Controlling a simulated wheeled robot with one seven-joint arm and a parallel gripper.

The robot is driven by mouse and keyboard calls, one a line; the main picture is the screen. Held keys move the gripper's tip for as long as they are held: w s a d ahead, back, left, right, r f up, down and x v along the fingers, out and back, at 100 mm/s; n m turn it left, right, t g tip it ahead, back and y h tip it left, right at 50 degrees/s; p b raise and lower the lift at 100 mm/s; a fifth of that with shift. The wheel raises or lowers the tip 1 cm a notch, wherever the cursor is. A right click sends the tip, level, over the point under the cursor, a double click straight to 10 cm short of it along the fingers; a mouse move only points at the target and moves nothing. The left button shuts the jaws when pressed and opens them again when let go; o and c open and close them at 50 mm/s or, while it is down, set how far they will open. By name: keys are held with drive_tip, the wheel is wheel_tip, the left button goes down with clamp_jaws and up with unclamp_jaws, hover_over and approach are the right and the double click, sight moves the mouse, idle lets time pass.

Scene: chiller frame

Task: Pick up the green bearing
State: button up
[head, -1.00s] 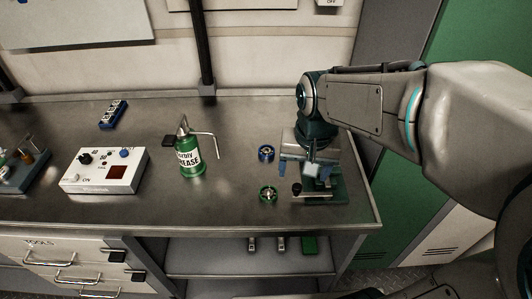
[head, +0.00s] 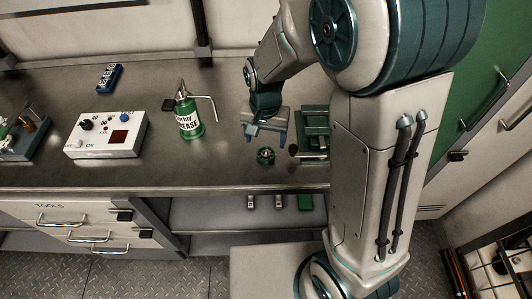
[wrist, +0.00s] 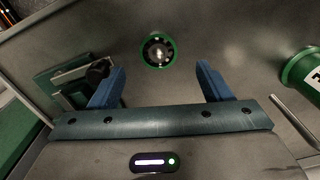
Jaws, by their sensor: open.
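The green bearing (head: 266,155) lies flat on the metal bench, just left of the green fixture. It shows as a green ring with a dark and silver centre in the wrist view (wrist: 158,50). My gripper (head: 264,138) is open and empty above the bench, just behind the bearing in the head view. In the wrist view the bearing lies beyond the blue fingertips (wrist: 160,72), roughly centred between them, and nothing touches it. The blue bearing is not visible now.
The green fixture (head: 315,125) stands close to the right, partly behind my arm. The green grease can (head: 189,120) with its bent spout stands to the left. A white control box (head: 106,135) is farther left. The bench in front of the can is clear.

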sight(266, 153)
drive_tip(key=shift+f+p, duration=0.55)
drive_tip(key=shift+f, duration=2.2)
drive_tip(key=c, duration=1.1)
